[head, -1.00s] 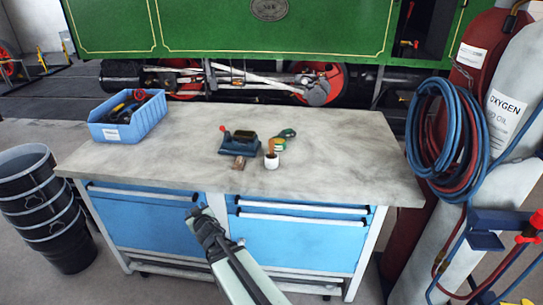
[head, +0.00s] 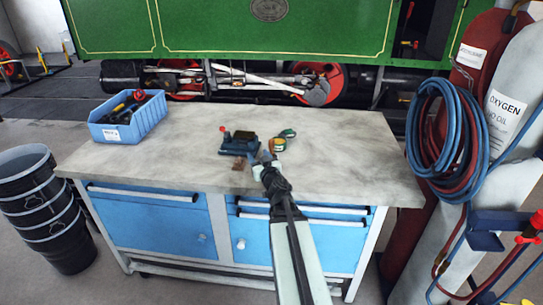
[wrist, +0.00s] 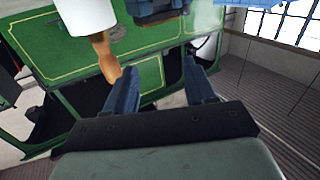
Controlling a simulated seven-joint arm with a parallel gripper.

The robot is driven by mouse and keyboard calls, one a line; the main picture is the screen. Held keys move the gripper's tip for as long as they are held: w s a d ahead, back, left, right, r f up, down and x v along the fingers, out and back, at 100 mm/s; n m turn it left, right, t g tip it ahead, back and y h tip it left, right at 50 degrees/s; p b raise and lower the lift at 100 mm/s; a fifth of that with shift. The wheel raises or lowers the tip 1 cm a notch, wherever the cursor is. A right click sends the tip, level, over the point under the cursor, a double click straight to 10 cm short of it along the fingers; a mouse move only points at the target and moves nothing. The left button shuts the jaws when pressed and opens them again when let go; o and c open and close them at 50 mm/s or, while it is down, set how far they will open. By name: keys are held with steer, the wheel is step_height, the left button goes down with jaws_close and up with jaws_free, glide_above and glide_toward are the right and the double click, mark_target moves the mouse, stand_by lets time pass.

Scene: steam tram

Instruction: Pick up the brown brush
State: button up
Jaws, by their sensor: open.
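In the wrist view the brown brush handle (wrist: 105,57) extends from a white, cylindrical piece (wrist: 84,14); I cannot tell whether this is the brush's head or a holder. In the head view my arm hides most or all of the brush. My gripper (head: 263,158) is above the front middle of the workbench, in front of the brush's place. Its two blue fingers are apart and empty in the wrist view (wrist: 158,68). The handle is beside the left finger, outside the gap.
A dark blue vise-like tool (head: 241,146) stands on the workbench (head: 345,150), left of my gripper. A small brown piece (head: 239,164) lies before it. Green and yellow rolls (head: 279,145) are behind my gripper. A blue bin (head: 128,125) stands left. The bench's right side is clear.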

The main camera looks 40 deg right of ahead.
mark_target(272, 144)
steer(key=s+d+r+m+h, duration=0.1)
steer(key=s+d+r, duration=0.1)
steer(key=s+d, duration=0.3)
steer(key=shift+d+f+x, duration=0.1)
steer(key=shift+f+x, duration=0.1)
steer(key=shift+x, duration=2.05)
steer(key=shift+d+f+x, duration=0.15)
steer(key=shift+x, duration=2.1)
steer(key=shift+s+a, duration=0.1)
steer(key=shift+s, duration=0.05)
jaws_close()
steer(key=shift+r, duration=0.1)
steer(key=shift+r, duration=4.95)
